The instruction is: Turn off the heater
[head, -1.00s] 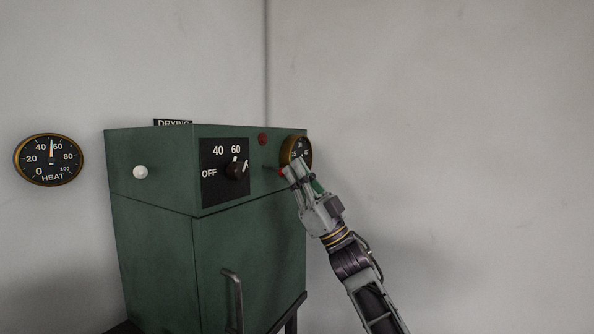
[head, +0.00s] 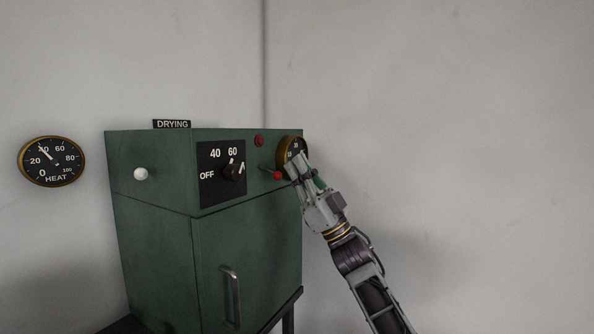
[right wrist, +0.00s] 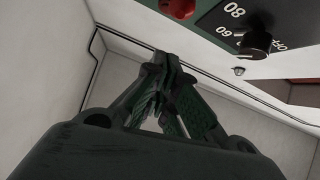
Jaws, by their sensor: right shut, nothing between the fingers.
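The heater is a green cabinet (head: 250,240) with a black dial plate marked OFF, 40 and 60 and a dark knob (head: 234,171). The knob's setting is hard to read. The knob also shows in the right wrist view (right wrist: 256,42). A short lever with a red ball (head: 278,175) sticks out right of the plate. My right gripper (head: 295,163) is shut and empty, its tips just right of the red ball, overlapping a small gauge (head: 291,149). Contact cannot be told. The fingers also show in the right wrist view (right wrist: 165,65). My left gripper is out of view.
A round HEAT gauge (head: 52,161) on the left wall reads about 40. A DRYING sign (head: 172,125) stands above the cabinet top. A white knob (head: 141,174), red button (head: 259,141) and door handle (head: 231,296) are on the cabinet. Space right of it is clear.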

